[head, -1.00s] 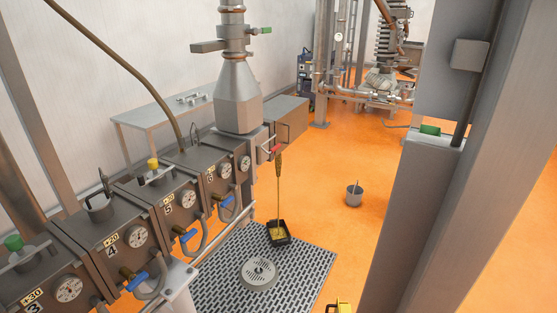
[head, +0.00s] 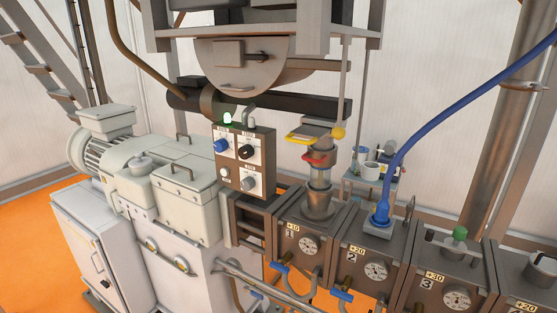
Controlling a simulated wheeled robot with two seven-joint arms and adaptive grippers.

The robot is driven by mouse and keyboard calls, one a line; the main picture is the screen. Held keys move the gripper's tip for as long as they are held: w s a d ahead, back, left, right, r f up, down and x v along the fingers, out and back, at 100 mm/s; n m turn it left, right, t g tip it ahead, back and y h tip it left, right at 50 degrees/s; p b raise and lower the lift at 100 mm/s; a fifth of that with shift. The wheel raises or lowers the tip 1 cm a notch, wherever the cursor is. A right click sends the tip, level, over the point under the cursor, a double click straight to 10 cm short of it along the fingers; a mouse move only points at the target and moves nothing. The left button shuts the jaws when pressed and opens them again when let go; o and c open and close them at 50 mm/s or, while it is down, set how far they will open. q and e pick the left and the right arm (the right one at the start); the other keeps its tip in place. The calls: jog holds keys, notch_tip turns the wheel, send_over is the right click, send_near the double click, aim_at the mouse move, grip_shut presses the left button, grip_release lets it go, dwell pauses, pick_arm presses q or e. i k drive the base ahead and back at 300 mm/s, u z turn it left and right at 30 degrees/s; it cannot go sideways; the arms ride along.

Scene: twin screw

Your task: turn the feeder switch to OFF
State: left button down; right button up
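A brown control box (head: 228,186) with white label plates stands left of the centre in the head view, above the near end of the row of numbered barrel blocks. It carries a blue knob (head: 221,146), a black knob (head: 246,152), a grey knob (head: 249,183) and a pale round button (head: 225,172). The labels are too small to read, so I cannot tell which knob is the feeder switch or how it is set. A green lamp (head: 227,118) sits on top of the box. Neither of my grippers is in view.
A pale motor and gearbox (head: 175,190) stand left of the box. Numbered barrel blocks (head: 372,265) with gauges run to the right. A blue hose (head: 435,110) rises from block 2. A large drum (head: 245,65) hangs above. Orange floor (head: 30,230) is clear at the left.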

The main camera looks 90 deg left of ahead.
aim_at(246, 151)
jog(key=u, duration=3.3)
jog(key=k, duration=0.4)
jog(key=u, duration=1.1)
jog(key=i, duration=0.75)
jog(key=z, duration=0.5)
jog(key=i, duration=0.65)
jog(key=z, duration=0.7)
